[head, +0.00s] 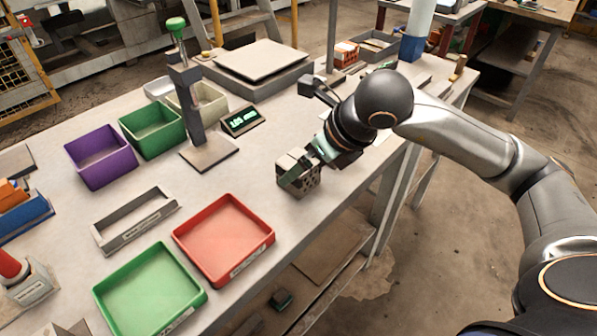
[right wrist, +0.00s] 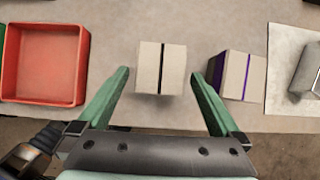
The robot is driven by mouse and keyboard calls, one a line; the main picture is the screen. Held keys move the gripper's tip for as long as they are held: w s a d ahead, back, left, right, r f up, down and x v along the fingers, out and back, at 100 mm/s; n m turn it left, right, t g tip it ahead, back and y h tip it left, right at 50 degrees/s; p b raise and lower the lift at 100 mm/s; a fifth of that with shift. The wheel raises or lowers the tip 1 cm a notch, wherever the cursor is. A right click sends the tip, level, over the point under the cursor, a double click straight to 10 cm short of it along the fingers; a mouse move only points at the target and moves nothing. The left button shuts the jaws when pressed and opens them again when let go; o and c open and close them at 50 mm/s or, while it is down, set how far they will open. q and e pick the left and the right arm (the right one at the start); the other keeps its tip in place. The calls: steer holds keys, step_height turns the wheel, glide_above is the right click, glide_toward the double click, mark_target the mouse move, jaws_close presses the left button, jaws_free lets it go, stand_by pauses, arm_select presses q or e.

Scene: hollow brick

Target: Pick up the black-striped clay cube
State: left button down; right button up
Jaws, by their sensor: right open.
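The black-striped clay cube (right wrist: 149,68) is pale, with a dark stripe down its face. In the right wrist view it lies on the bench between the two green fingers of my right gripper (right wrist: 160,75), with a gap on each side. The fingers are open and not closed on it. In the head view the cube (head: 312,183) shows holes in its side, and my right gripper (head: 309,166) reaches it from the upper right, partly covering it. My left gripper is not in view.
A purple-striped cube (right wrist: 242,75) sits close beside the right-hand finger. A red tray (head: 265,240) and a green tray (head: 110,297) lie to the left. A gauge stand (head: 210,155) and display (head: 241,120) stand behind. The bench's front edge is near the cube.

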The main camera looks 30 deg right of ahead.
steer(key=x, duration=0.3)
steer(key=shift+w+a+f, duration=0.1)
steer(key=shift+w+f, duration=0.05)
steer(key=shift+f, duration=0.15)
steer(key=shift+r, duration=0.1)
steer(key=c, duration=1.4)
